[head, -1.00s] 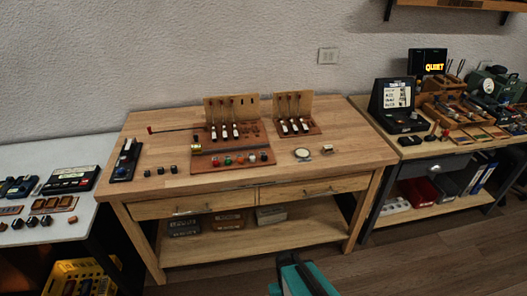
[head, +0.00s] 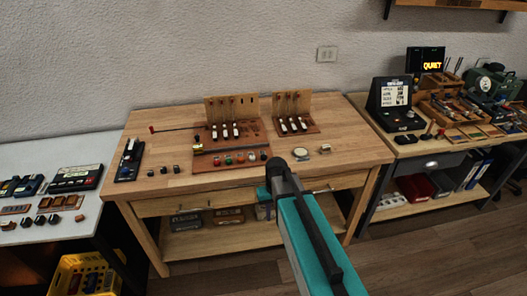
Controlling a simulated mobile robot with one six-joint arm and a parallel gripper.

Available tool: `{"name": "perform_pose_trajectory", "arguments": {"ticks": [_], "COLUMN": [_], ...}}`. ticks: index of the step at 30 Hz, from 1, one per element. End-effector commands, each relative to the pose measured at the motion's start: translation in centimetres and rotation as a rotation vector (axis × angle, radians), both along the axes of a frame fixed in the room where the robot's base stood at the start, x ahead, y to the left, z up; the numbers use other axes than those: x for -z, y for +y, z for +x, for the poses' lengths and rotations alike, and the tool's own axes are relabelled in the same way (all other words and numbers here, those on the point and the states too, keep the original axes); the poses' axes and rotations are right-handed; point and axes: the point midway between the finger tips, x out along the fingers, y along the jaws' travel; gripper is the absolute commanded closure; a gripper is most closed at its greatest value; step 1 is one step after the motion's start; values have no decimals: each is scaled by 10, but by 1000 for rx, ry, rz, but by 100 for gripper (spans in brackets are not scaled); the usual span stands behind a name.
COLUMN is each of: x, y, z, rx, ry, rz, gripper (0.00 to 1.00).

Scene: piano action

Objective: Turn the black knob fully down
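Several small dark knobs or blocks, including one at the left (head: 150,172) and one beside it (head: 175,169), stand on the left part of the wooden workbench (head: 330,165). I cannot tell which black knob the task means, nor its setting. A brown board (head: 215,168) at the bench's middle carries a row of coloured knobs, among them a red one (head: 228,161) and a green one (head: 240,160). My gripper (head: 276,168) is at the dark end of my teal arm, over the bench's front edge, right of the knob row. Its fingers are too small and dark to read.
Upright wooden panels with white-tipped hammers (head: 225,131) stand behind the board. A round white dial (head: 301,153) lies right of it, near my gripper. A black slider unit (head: 128,160) sits at the far left.

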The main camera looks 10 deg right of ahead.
Motion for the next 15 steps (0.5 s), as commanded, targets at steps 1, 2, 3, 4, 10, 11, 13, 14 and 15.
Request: {"name": "perform_pose_trajectory", "arguments": {"ticks": [1,2,3,4,10,11,13,14,15], "x": [-13,-20,-28,-35,-77,-83,-97,-103,-112], "y": [0,0,0,0,0,0,0,0,0], "z": [22,31,41,49,94,100,115,120,128], "rx": [-3,-5,-7,-9,-23,-24,-28,-30,-32], "ry": [-10,-11,-14,-15,-17,-17,-16,-16,-17], "rz": [0,0,0,0,1,1,0,0,0], "gripper": [72,72,72,72,72,72,72,72,72]}}
